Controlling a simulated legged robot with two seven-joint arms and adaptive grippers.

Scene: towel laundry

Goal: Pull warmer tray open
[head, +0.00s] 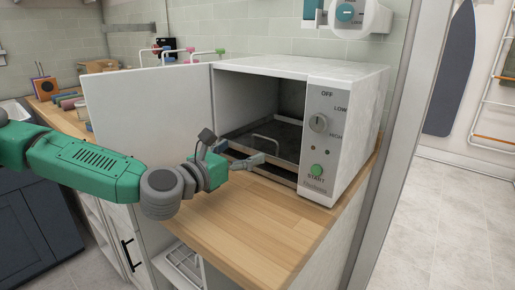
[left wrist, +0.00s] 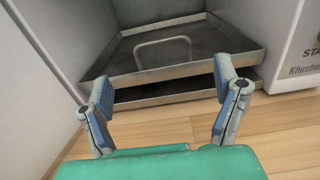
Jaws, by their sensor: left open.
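The warmer (head: 345,85) is a white box on a wooden counter, with its door (head: 150,100) swung wide open to the left. Inside it lies a dark metal tray (head: 283,133) with a raised wire handle, which also shows in the left wrist view (left wrist: 220,45). The tray's handle (left wrist: 163,42) stands near its front edge. My left gripper (head: 247,154) is at the warmer's opening, in front of the tray. In the left wrist view (left wrist: 162,88) its fingers are spread wide and empty, and the handle lies beyond the fingertips. My right gripper is not in view.
The wooden counter (head: 240,220) is bare in front of the warmer. A control panel with a knob (head: 318,123) and a green START button (head: 316,170) is right of the opening. Rolled towels (head: 68,100) lie on the counter at far left.

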